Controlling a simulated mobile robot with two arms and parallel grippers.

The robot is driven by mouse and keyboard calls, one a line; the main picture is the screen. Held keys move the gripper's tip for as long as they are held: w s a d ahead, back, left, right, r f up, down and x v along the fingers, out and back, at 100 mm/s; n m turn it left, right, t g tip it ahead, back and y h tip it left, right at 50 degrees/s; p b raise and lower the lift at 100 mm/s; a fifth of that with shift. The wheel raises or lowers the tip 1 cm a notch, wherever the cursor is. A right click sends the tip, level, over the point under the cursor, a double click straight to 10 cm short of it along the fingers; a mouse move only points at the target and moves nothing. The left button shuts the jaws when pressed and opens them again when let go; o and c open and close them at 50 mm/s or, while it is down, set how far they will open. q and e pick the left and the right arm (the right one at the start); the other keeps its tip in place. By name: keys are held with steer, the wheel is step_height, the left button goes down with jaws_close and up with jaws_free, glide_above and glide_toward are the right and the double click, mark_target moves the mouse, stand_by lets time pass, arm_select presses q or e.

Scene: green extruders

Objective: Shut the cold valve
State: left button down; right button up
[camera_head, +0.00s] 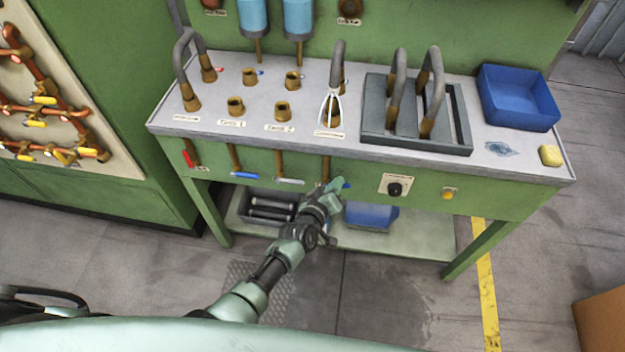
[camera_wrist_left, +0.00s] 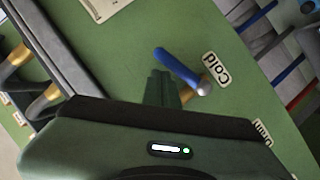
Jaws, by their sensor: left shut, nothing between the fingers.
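The cold valve has a blue lever (camera_wrist_left: 178,66) on a metal pivot, with a label reading "Cold" (camera_wrist_left: 216,70) beside it on the green panel. In the wrist view the lever slants from upper left down to its pivot at lower right. In the head view a bit of the blue lever (camera_head: 345,185) shows beside my left gripper (camera_head: 333,187), which hides the rest. My left gripper is shut and empty. Its fingertips (camera_wrist_left: 161,78) are close to the lever, on its lower-left side; I cannot tell if they touch. My right gripper is not in view.
The green bench front also carries a red lever (camera_head: 188,158), another blue lever (camera_head: 244,175), a white lever (camera_head: 290,181), a black knob (camera_head: 395,189) and a yellow button (camera_head: 447,194). A blue bin (camera_head: 519,97) stands on the bench top. A shelf (camera_head: 420,240) is below.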

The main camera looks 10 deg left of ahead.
arm_select(q)
steer(key=shift+r+p, duration=0.55)
steer(key=shift+r, duration=0.3)
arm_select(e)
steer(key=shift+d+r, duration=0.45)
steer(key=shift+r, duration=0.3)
arm_select(q)
steer(key=shift+r, duration=0.1)
